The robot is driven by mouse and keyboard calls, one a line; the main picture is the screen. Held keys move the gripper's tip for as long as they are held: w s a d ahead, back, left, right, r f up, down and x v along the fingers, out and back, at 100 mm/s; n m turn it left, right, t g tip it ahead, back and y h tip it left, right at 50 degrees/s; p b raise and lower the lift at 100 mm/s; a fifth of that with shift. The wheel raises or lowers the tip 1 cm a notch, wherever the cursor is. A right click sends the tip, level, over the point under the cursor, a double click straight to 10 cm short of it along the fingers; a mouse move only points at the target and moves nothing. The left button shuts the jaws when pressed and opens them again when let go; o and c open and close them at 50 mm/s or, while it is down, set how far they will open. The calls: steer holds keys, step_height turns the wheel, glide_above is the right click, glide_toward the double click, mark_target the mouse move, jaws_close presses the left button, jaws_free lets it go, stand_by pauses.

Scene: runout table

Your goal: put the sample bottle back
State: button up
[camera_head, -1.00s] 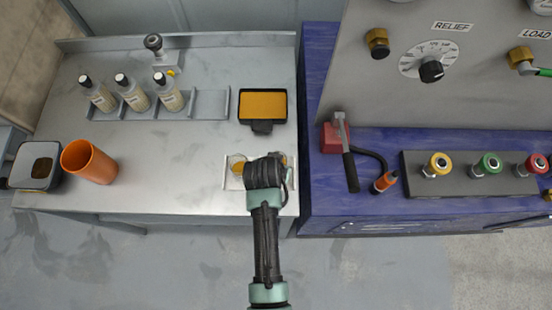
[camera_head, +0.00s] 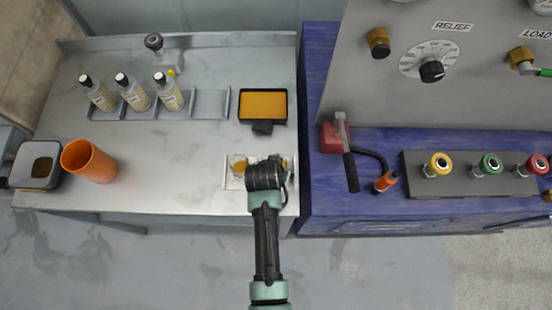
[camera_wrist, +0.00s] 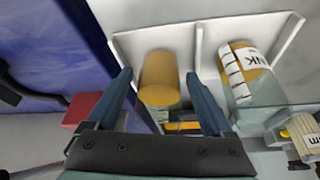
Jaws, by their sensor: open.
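In the wrist view, my gripper (camera_wrist: 165,100) is open, its two dark blue fingers apart. A plain amber cylinder (camera_wrist: 160,75) shows between and beyond the fingers, in one compartment of a white holder (camera_wrist: 197,45). I cannot tell whether the fingers touch it. A clear glass container (camera_wrist: 242,75) with amber contents and a white label lies in view in the other compartment. In the head view, my gripper is hidden beneath my wrist, over the white holder (camera_head: 227,182). Three dark-capped labelled bottles (camera_head: 136,92) stand in the grey rack (camera_head: 209,104), whose right-hand place is empty.
An orange cup (camera_head: 90,161) and a dark square container (camera_head: 36,164) stand at the table's left front. A black tray with an amber top (camera_head: 263,105) lies behind my wrist. The blue bench (camera_head: 330,205) rises to the right. The table's middle is clear.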

steer(key=v, duration=1.2)
steer(key=w+r+n+t, duration=0.1)
steer(key=w+r+t, duration=0.55)
steer(key=r, duration=0.85)
steer(key=w+r+t, duration=0.4)
steer(key=w+r, duration=0.5)
steer(key=r, duration=0.6)
step_height(320, 180, up, 17)
steer(key=n+t, duration=0.1)
steer(key=t, duration=0.4)
steer(key=s+r+t, duration=0.4)
steer(key=s+r, duration=0.2)
steer(key=r, duration=0.4)
steer(key=s+d+r+n+t, duration=0.1)
steer(key=s+r+t, duration=0.2)
steer(key=s+r, duration=0.3)
step_height(320, 180, up, 4)
steer(key=shift+d+t+y, duration=0.3)
steer(key=shift+t+y, duration=0.05)
steer(key=shift+y, duration=0.05)
step_height(320, 180, down, 5)
steer(key=b, duration=0.4)
steer(key=shift+w+r+b, duration=0.1)
steer(key=shift+b, duration=0.2)
